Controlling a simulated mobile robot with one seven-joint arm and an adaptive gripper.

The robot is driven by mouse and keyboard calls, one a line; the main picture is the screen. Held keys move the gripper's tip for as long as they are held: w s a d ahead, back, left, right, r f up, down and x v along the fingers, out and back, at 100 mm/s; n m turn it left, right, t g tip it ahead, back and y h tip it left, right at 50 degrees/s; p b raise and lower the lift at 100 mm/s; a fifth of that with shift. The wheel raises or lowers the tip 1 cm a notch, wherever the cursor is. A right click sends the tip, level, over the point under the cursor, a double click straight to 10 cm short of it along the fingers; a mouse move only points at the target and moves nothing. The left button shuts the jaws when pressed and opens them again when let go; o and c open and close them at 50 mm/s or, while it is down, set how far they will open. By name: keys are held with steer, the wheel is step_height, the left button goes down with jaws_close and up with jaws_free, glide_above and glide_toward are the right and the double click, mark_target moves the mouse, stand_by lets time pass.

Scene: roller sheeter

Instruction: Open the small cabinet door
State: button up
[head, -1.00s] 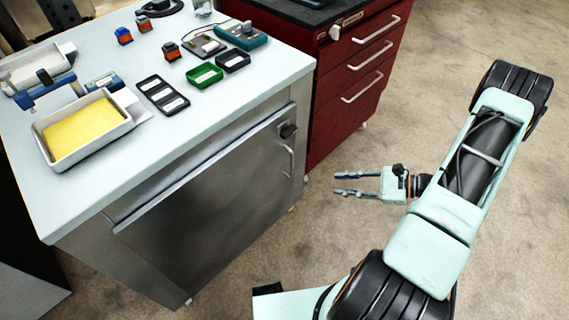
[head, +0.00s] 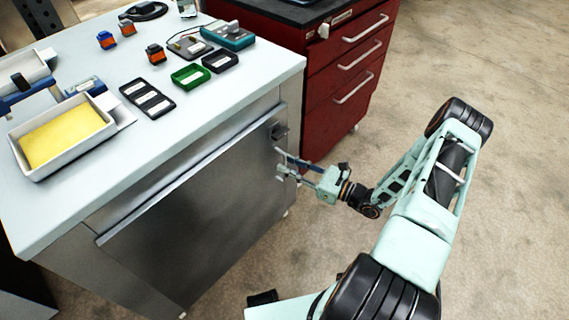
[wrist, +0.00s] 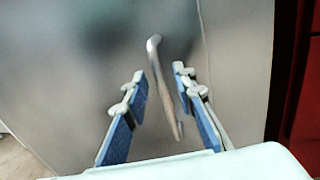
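The small cabinet door (head: 195,215) is a grey metal panel under the white worktop, and it looks shut. Its curved bar handle (wrist: 165,85) runs between my two blue fingers in the wrist view, with space on both sides. In the head view the handle is mostly hidden by my gripper (head: 288,164). My gripper (wrist: 160,95) is open, with its fingertips close to the door face around the handle.
A red drawer cabinet (head: 320,120) stands close to the right of the door. The worktop (head: 215,105) overhangs above and holds a tray with a yellow sheet (head: 65,135), a green tray (head: 190,76) and small blocks. The floor (head: 480,220) to the right is clear.

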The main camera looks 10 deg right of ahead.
steer(key=shift+x, duration=1)
jaws_close()
